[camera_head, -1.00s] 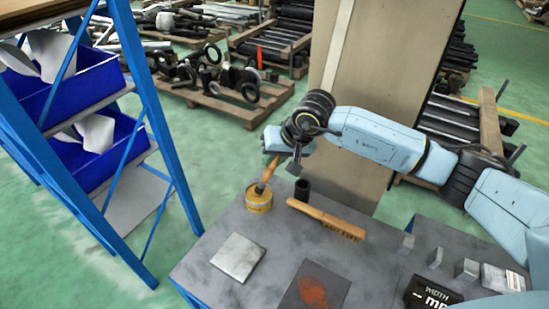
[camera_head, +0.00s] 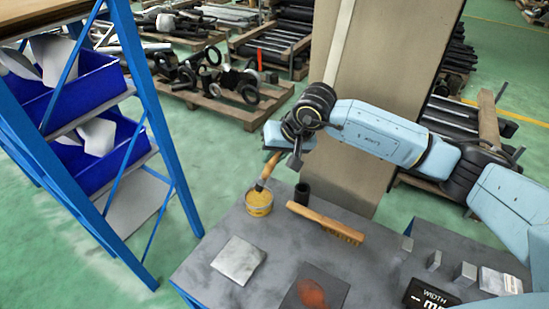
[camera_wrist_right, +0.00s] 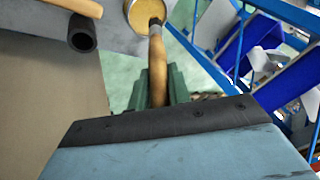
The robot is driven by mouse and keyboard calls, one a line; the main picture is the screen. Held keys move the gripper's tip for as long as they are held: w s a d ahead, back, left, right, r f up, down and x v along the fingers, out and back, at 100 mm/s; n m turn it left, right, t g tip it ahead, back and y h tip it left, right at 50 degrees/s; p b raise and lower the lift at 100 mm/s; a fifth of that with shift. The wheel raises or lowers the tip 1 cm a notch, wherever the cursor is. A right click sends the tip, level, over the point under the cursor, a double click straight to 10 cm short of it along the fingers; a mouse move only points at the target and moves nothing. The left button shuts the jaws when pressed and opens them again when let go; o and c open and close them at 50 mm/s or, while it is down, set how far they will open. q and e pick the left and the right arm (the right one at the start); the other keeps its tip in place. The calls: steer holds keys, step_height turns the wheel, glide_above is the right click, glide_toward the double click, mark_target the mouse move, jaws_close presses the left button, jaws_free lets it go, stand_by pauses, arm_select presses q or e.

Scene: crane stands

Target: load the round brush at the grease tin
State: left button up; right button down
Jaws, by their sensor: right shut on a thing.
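The grease tin (camera_head: 259,203) is a small yellow can, open at the top, at the far left corner of the grey table; it also shows in the right wrist view (camera_wrist_right: 134,14). The round brush (camera_head: 266,172) has a wooden handle and a grey ferrule (camera_wrist_right: 155,27). My right gripper (camera_head: 272,152) is shut on its handle above the tin. The brush is tilted, with its head down at the tin's mouth; whether the bristles touch the grease is hard to tell. My left gripper is not in view.
A blue rack (camera_head: 166,130) stands left.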

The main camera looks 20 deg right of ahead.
steer(key=shift+r+p, duration=0.7)
steer(key=shift+r, duration=1.4)
